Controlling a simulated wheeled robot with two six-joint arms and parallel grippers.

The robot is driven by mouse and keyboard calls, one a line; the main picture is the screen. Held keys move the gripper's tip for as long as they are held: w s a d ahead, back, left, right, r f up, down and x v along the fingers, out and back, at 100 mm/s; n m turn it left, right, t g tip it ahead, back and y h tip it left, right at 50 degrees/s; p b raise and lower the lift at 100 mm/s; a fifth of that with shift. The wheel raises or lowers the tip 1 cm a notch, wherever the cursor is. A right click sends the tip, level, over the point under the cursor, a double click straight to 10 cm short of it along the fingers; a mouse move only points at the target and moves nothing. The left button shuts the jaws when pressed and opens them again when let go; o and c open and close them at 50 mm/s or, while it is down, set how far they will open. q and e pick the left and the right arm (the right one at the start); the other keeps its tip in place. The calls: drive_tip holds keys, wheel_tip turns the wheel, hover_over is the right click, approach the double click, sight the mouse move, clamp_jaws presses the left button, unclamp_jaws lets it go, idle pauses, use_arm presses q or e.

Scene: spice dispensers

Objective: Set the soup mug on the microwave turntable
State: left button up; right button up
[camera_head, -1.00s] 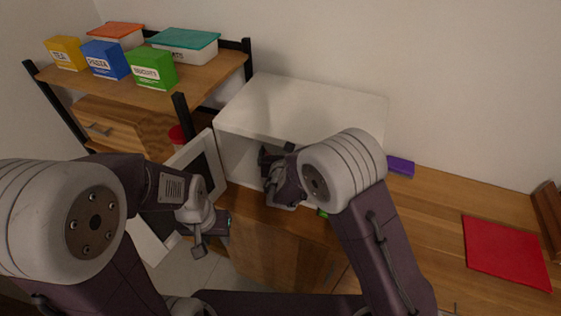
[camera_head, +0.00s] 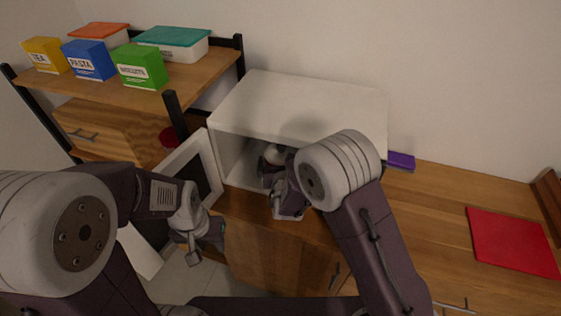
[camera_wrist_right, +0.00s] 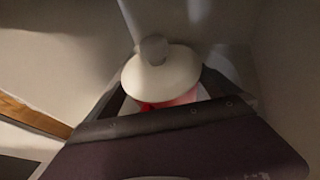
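The soup mug, with a pale domed lid and grey knob (camera_wrist_right: 158,62) and a red-pink body below, sits in front of my right gripper in the right wrist view. Dark fingers lie on both sides of it; their contact with the mug is hidden. In the head view the pale lid (camera_head: 274,155) shows in the opening of the white microwave (camera_head: 300,105), with my right gripper (camera_head: 276,172) at it. The turntable cannot be made out. My left gripper (camera_head: 206,245) is apart from the microwave, below its open door (camera_head: 205,150), fingers spread and empty.
The microwave stands on a wooden counter (camera_head: 430,215). A red mat (camera_head: 512,242) and a purple item (camera_head: 401,161) lie to its right. A shelf (camera_head: 190,82) at the left holds boxes and lidded containers. A red-topped item (camera_head: 168,137) is behind the door.

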drive_tip(key=shift+r+p, duration=0.3)
drive_tip(key=b+v, duration=0.1)
drive_tip(key=v, duration=1.1)
drive_tip(key=shift+d+f, duration=0.1)
drive_tip(key=shift+f, duration=0.1)
